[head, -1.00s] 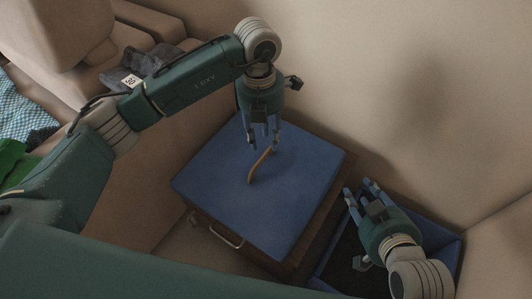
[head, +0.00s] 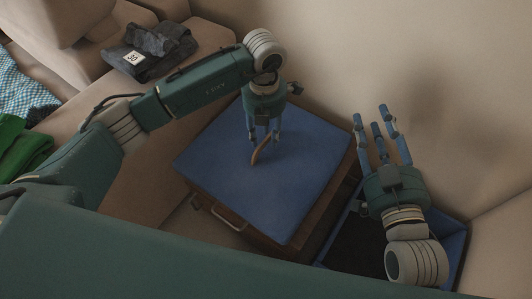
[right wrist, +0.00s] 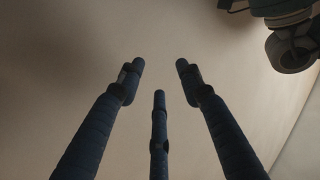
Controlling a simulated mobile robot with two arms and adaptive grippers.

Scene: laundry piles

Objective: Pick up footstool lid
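The footstool lid (head: 235,172) is a flat blue square on top of a dark brown footstool, with a curved tan strap handle (head: 257,157) near its middle. My left gripper (head: 263,137) points down over the lid. Its fingers are apart and reach down around the upper part of the strap, hiding some of it; I cannot see firm contact. My right gripper (head: 378,118) is open and empty, right of the lid, its fingers pointing toward the wall. In the right wrist view its three fingers (right wrist: 159,85) are spread with nothing between them.
A dark-lined blue bin (head: 455,245) stands right of the footstool, under my right arm. The footstool front has a metal handle (head: 228,217). A beige sofa with dark folded clothes (head: 150,50), green cloth (head: 22,150) and checked cloth (head: 22,88) is at left. A wall rises behind.

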